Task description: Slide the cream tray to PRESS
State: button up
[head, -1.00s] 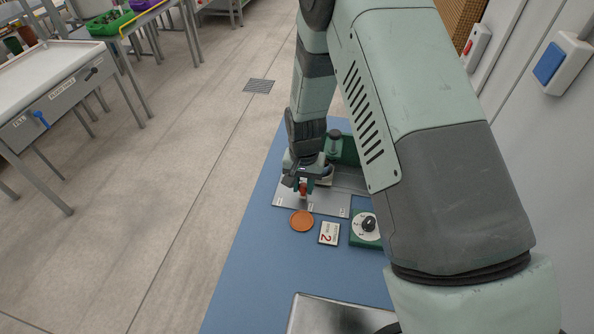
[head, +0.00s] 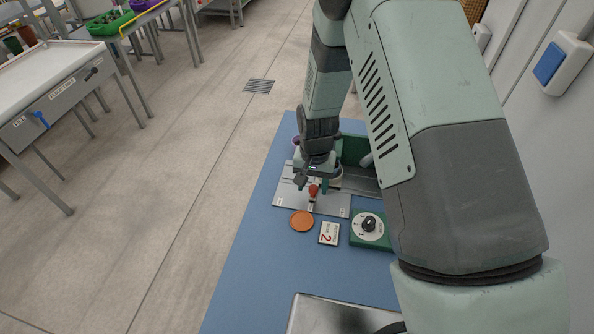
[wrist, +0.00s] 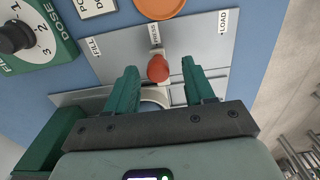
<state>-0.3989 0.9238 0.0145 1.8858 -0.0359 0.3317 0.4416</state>
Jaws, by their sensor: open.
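A grey plate (wrist: 105,48) carries the labels FILL, PRESS (wrist: 155,33) and LOAD. A red knob (wrist: 157,68) stands in line with PRESS in the wrist view; it also shows in the head view (head: 314,190). My gripper (wrist: 160,74) is open, with one green finger on each side of the knob and a visible gap to each. In the head view my gripper (head: 316,183) is low over the plate. A cream part (wrist: 174,86) shows behind the knob and between the fingers, apparently the tray; most of it is hidden by my gripper.
An orange disc (head: 302,221), a card marked 2 (head: 329,233) and a green dose dial (head: 369,229) lie in front of the plate on the blue mat (head: 250,270). A green block (head: 355,150) stands behind. A metal tray (head: 335,315) lies at the near edge.

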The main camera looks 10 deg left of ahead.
jog(key=shift+r, duration=3.05)
jog(key=shift+r, duration=0.1)
jog(key=s+d+r+t, duration=0.15)
jog(key=d+r, duration=0.35)
jog(key=r, duration=0.7)
jog(key=s+d+r+t, duration=0.1)
jog(key=s+d+r, duration=0.3)
jog(key=r, duration=0.8)
jog(key=s+d+r+t, duration=0.1)
jog(key=s+d+r, duration=0.3)
jog(key=s, duration=0.4)
jog(key=s+d+r+t, duration=0.2)
jog(key=s+d+r, duration=0.2)
jog(key=s, duration=0.4)
jog(key=shift+d+r, duration=0.4)
jog(key=shift+r, duration=0.5)
